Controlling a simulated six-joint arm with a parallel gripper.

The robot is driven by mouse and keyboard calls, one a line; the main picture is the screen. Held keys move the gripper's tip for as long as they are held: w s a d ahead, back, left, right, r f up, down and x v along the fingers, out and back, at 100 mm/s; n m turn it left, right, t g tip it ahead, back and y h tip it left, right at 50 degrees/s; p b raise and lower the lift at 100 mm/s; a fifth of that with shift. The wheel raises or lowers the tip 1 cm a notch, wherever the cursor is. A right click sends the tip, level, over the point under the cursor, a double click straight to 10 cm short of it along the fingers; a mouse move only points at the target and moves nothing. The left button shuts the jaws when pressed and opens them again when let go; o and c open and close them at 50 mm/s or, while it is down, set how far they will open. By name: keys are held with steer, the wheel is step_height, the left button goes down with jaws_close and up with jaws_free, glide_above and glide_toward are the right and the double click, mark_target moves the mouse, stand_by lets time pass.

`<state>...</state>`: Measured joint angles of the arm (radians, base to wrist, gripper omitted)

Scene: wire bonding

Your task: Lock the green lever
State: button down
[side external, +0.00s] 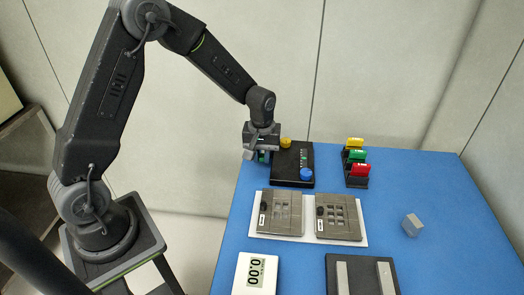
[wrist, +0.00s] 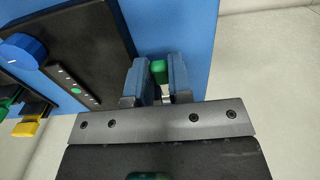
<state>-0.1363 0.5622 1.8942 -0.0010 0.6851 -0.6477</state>
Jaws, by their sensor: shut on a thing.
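My gripper (wrist: 159,85) is shut on a small green piece (wrist: 159,71), with one blue finger pad on each side of it. In the side external view my gripper (side external: 262,155) is low at the left side of a black box (side external: 292,172). The green piece shows there as a small patch (side external: 263,157), mostly hidden by the fingers. I cannot tell whether it is fixed to the box. Another green part (side external: 358,156) stands in a black rack (side external: 356,182), between a yellow part (side external: 355,143) and a red part (side external: 361,170).
Grey fixtures (side external: 280,211) stand on a white plate in front. A grey cube (side external: 411,225) lies at the right. A display (side external: 256,274) and a black tray (side external: 361,276) are nearer. The blue table is free around the cube.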

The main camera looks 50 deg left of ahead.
steer(key=shift+s+d+f+t+y, duration=0.1)
steer(key=shift+f+t+y, duration=0.2)
steer(key=shift+t+y, duration=0.2)
steer(key=shift+f, duration=0.1)
steer(key=c, duration=1)
jaws_free()
steer(key=shift+c, duration=0.2)
